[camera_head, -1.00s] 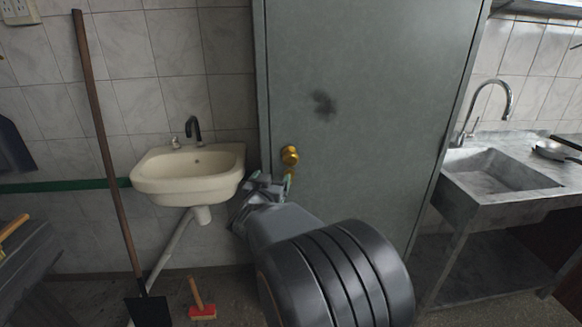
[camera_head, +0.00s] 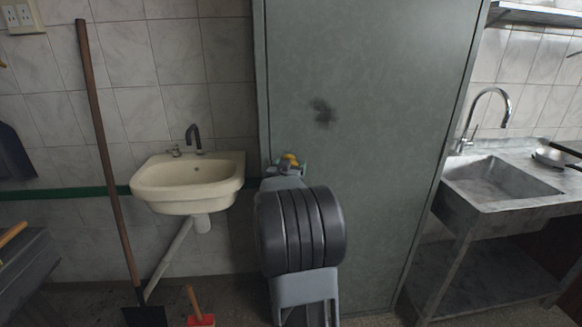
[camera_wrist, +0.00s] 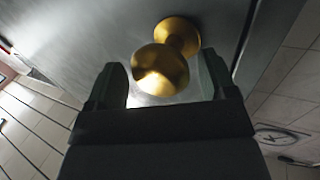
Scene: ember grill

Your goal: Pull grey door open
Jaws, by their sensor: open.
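The grey door (camera_head: 375,130) stands in the middle of the head view and looks shut in its frame. It has a dark smudge near its upper middle. Its round brass knob (camera_head: 289,159) is at the door's left edge, mostly hidden behind my arm. In the wrist view the knob (camera_wrist: 160,70) shows large, with its base on the grey door (camera_wrist: 90,40). My gripper (camera_wrist: 165,85) is open, with one finger on each side of the knob. I cannot tell whether either finger touches it. In the head view my gripper (camera_head: 287,168) is at the knob's height.
A cream washbasin (camera_head: 188,183) hangs left of the door. A long-handled shovel (camera_head: 110,170) leans there, with a red-headed brush (camera_head: 200,319) on the floor. A steel sink counter (camera_head: 500,185) stands close on the right. A drain (camera_wrist: 280,135) shows in the wrist view.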

